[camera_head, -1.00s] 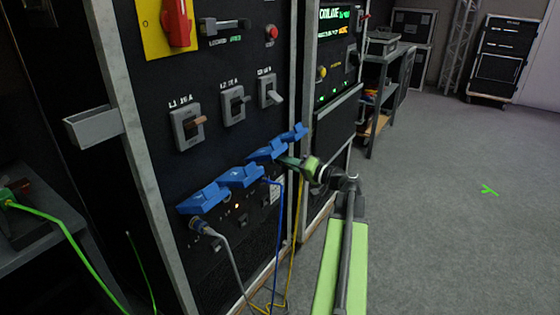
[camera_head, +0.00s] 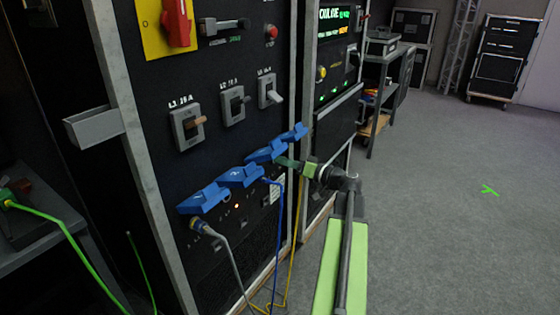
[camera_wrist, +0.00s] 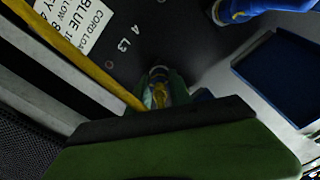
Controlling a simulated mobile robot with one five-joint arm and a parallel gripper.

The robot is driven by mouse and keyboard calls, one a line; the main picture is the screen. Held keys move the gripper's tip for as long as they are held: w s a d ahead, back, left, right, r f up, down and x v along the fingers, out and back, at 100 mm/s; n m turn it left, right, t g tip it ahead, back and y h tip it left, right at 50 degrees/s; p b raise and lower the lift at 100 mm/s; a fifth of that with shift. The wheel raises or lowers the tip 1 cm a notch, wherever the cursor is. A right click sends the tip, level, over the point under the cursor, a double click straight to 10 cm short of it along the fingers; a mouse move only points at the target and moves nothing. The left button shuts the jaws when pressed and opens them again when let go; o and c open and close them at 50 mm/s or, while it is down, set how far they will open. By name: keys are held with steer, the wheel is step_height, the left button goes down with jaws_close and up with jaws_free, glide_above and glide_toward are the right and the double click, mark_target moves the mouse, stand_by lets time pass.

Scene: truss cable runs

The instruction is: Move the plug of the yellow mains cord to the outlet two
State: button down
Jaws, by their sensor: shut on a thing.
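My gripper (camera_head: 284,162) reaches from the right to the panel, just below the rightmost blue outlet covers. In the wrist view its fingers (camera_wrist: 160,95) are shut on the plug of the yellow cord (camera_wrist: 158,91), close to the panel near the marking "4 L3". The yellow cord (camera_head: 292,255) hangs down the rack's right edge to the floor. Several blue hinged outlet covers (camera_head: 240,176) run in a slanted row. Whether the held plug is seated or clear of its outlet cannot be told; the fingers hide it.
A grey cord's plug (camera_head: 200,225) sits under the leftmost cover. A blue cord (camera_head: 280,215) hangs from the middle of the row. Breaker switches (camera_head: 232,104) are above. A blue plug (camera_wrist: 265,8) and an open blue cover (camera_wrist: 283,78) show in the wrist view. Floor at right is clear.

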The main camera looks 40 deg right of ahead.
steer(key=shift+s, duration=0.2)
steer(key=shift+v, duration=2.2)
steer(key=shift+r, duration=0.1)
